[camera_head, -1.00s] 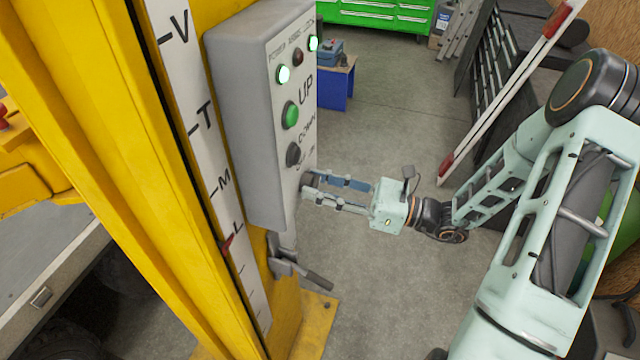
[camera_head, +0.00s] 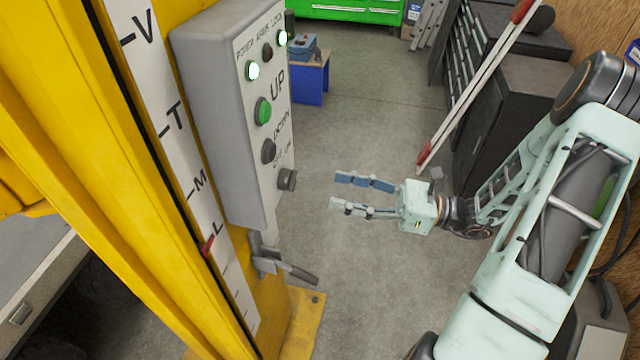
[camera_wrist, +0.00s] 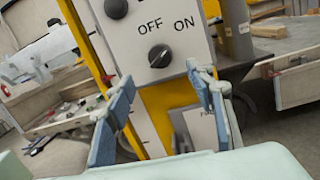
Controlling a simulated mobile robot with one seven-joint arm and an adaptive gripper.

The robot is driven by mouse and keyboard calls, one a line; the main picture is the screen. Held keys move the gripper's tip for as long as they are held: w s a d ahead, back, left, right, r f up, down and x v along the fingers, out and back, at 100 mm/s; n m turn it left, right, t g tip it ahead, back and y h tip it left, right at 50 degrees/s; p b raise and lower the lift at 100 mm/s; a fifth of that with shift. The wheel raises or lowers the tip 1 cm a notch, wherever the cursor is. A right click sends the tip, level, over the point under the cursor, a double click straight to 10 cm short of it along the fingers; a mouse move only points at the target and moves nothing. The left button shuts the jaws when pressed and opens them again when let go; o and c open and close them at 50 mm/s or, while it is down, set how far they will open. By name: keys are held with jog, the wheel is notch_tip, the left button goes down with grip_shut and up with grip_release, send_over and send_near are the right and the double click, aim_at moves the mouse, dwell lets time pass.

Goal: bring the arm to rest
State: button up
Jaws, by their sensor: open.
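My gripper (camera_head: 352,196) is open and empty. In the head view it hangs in free air to the right of the grey control box (camera_head: 215,120), with a clear gap between its fingertips and the box. The rotary switch (camera_head: 287,179) sits low on the box face. In the wrist view the same switch (camera_wrist: 160,56) shows under the words OFF and ON, ahead of and above the open fingers (camera_wrist: 165,98). My arm reaches in from the right, bent at the elbow.
The yellow post (camera_head: 110,200) with its lettered scale stands at the left. A lever (camera_head: 285,268) sticks out below the box. A red and white pole (camera_head: 475,90) leans close behind my arm, near dark cabinets (camera_head: 510,110). The floor between box and cabinets is clear.

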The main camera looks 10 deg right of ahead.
jog(key=shift+v, duration=1.1)
